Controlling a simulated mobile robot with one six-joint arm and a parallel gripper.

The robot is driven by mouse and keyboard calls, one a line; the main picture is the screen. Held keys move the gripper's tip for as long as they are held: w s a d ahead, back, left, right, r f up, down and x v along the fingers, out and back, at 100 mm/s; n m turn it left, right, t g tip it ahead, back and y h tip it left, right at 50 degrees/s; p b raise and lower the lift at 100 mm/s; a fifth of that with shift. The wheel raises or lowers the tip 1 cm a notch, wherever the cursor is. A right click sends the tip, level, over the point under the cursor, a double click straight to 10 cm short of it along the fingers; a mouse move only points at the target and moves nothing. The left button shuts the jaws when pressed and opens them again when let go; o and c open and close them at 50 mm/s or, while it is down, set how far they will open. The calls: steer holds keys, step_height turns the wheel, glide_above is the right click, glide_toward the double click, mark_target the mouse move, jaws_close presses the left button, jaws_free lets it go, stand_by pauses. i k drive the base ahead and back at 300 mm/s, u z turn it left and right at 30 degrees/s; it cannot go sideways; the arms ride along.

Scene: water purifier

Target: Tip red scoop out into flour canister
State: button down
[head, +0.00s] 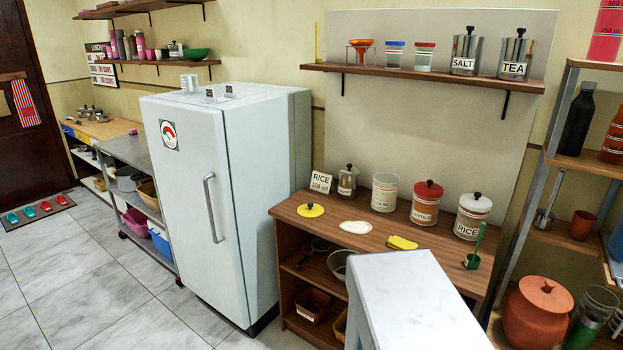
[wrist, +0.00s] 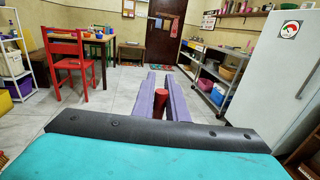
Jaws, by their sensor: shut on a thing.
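The flour canister (head: 384,193) stands on the wooden counter (head: 455,262) in the head view, between a small metal pot and the red-lidded lentils jar. No lid shows on it. A yellow lid with a dark knob (head: 310,210) lies on the counter to its left. In the wrist view, my gripper (wrist: 164,78) has its two purple fingers shut on a red piece, the red scoop (wrist: 161,104). Only a short red part shows between the fingers; the bowl and its contents are hidden. My gripper points over open floor, with no canister in the wrist view.
A white patch (head: 355,227) and a yellow cloth or sponge (head: 402,243) lie before the canister. The lentils jar (head: 426,203), rice jar (head: 472,215) and a green scoop (head: 475,250) stand to the right. A white fridge (head: 225,190) stands left of the counter.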

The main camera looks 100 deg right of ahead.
mark_target(385, 185)
steer(key=u, duration=0.1)
steer(key=k, duration=1.9)
steer(key=z, duration=0.75)
